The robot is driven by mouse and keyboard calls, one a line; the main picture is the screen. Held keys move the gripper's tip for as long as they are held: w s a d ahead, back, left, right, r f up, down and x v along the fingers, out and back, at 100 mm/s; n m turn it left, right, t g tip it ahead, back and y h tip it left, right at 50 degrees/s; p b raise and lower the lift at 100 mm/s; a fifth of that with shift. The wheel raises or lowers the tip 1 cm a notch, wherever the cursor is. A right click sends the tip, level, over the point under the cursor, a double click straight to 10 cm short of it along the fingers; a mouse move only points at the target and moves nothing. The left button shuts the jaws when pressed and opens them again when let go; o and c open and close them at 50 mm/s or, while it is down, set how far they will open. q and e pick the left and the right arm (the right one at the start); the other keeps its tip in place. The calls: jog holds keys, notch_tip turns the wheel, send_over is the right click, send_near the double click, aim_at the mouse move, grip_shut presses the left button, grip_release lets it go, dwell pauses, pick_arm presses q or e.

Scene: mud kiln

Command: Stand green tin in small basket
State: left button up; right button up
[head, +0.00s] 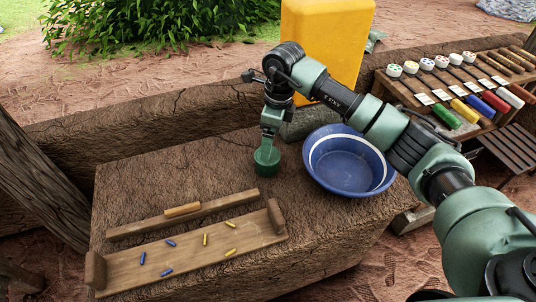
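The green tin (266,163), a small dark green cylinder, is upright at the middle of the earthen block's top. My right gripper (267,147) comes down from above, with its fingers at the tin's upper rim, and looks shut on it. Whether the tin touches the surface or hangs just above it I cannot tell. No small basket can be made out in the head view. My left gripper is not in view.
A blue basin (348,168) stands right of the tin, under my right arm. A yellow jerrycan (325,45) stands behind. A wooden tray (190,255) with several small blue and yellow sticks lies in front. A rack (400,92) with coloured rolls is at right.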

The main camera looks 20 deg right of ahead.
aim_at(266, 172)
jog(key=shift+a+f, duration=0.1)
jog(key=shift+f, duration=0.55)
jog(key=shift+s+a+f, duration=0.15)
jog(key=shift+s+f, duration=0.1)
jog(key=shift+f, duration=0.3)
jog(key=f, duration=0.3)
jog(key=shift+a+f+b, duration=0.25)
jog(key=shift+f+b, duration=0.05)
jog(key=shift+f, duration=0.55)
jog(key=shift+r, duration=0.1)
jog(key=c, duration=1.5)
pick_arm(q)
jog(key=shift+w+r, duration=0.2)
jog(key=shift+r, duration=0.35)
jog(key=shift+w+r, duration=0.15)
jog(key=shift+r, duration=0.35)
pick_arm(e)
jog(key=shift+o, duration=0.2)
jog(key=shift+r, duration=0.1)
